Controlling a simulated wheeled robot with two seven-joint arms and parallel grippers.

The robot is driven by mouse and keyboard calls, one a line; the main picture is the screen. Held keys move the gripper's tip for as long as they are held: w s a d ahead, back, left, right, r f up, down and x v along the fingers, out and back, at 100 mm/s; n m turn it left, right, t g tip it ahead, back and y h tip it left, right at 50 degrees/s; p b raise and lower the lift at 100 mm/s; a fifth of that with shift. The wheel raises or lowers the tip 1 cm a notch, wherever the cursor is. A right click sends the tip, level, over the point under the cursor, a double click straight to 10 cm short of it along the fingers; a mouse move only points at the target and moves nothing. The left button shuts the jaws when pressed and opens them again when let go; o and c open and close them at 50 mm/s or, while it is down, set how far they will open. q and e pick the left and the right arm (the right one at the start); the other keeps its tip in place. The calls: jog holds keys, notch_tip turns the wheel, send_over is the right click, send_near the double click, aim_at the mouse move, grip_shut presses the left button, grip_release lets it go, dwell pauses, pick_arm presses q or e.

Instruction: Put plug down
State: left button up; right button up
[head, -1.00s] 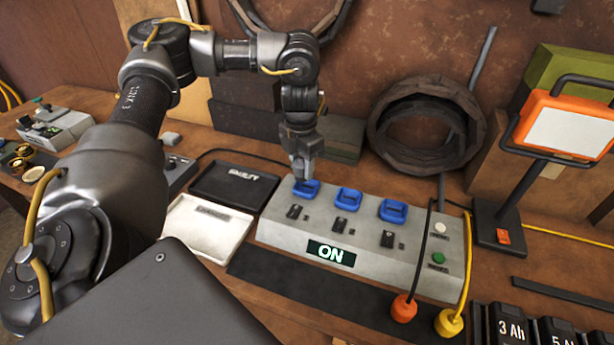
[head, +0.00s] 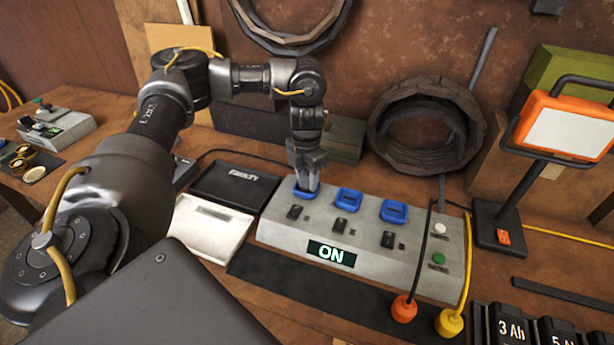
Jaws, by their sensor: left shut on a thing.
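An orange plug (head: 403,309) and a yellow plug (head: 448,322) rest in front of the grey power box, each on its cord. The grey power box (head: 290,233) has three blue sockets on top and a lit "ON" display (head: 331,253). My left gripper (head: 307,187) points down at the left blue socket (head: 302,195). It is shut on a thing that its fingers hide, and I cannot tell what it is. The middle blue socket (head: 348,199) and right blue socket (head: 393,211) are free of the gripper. My right gripper is not in view.
A black "FAULTY" tray (head: 225,190) and a white tray (head: 205,235) lie left of the box. An orange work lamp (head: 562,127) stands at right, with battery packs (head: 512,328) below. A hose coil (head: 376,140) leans behind.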

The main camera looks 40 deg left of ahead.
aim_at(306, 173)
pick_arm(q)
jog(key=shift+f, duration=0.45)
jog(key=shift+s+f, duration=0.15)
jog(key=shift+s, duration=0.05)
jog(key=o, duration=1)
jog(key=shift+s+d+f, duration=0.1)
jog(key=shift+o, duration=0.5)
notch_tip(306, 173, up, 13)
jog(key=shift+w+f+p, duration=0.15)
jog(key=shift+w+p, duration=0.15)
jog(key=shift+p, duration=0.05)
jog(key=shift+r, duration=0.4)
